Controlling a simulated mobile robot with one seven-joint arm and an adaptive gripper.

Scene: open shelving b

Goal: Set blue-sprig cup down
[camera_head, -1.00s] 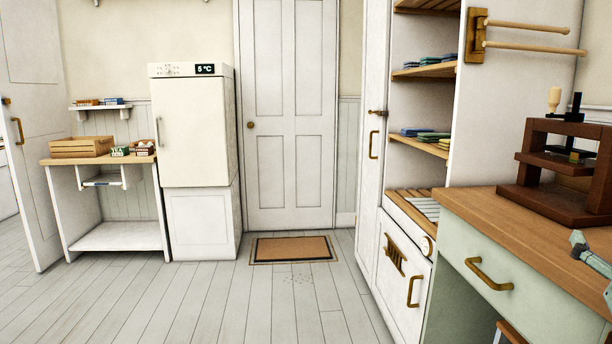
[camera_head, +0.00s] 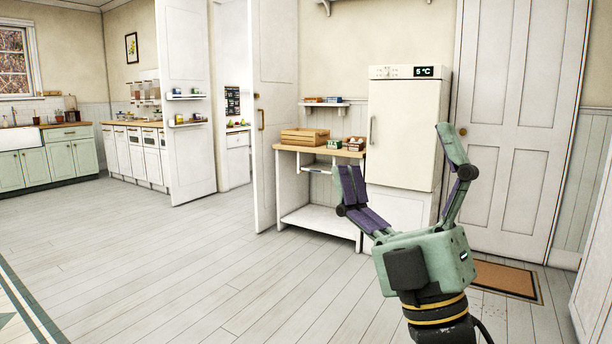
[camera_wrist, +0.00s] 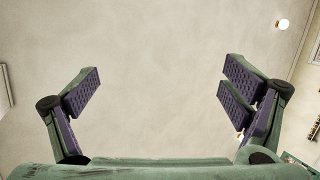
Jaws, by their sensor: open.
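My gripper (camera_head: 405,170) is raised in front of the fridge in the head view, with its fingers spread wide and nothing between them. In the wrist view, my gripper (camera_wrist: 160,92) is also open and empty, with only plain wall or ceiling behind it. I cannot see the blue-sprig cup in either view.
A white fridge (camera_head: 405,130) and a small wooden-topped stand (camera_head: 290,147) with a wooden crate (camera_head: 305,136) are ahead. A doormat (camera_head: 505,280) lies at the right. Green cabinets (camera_head: 60,160) stand far left. The plank floor (camera_head: 170,270) at the left is clear.

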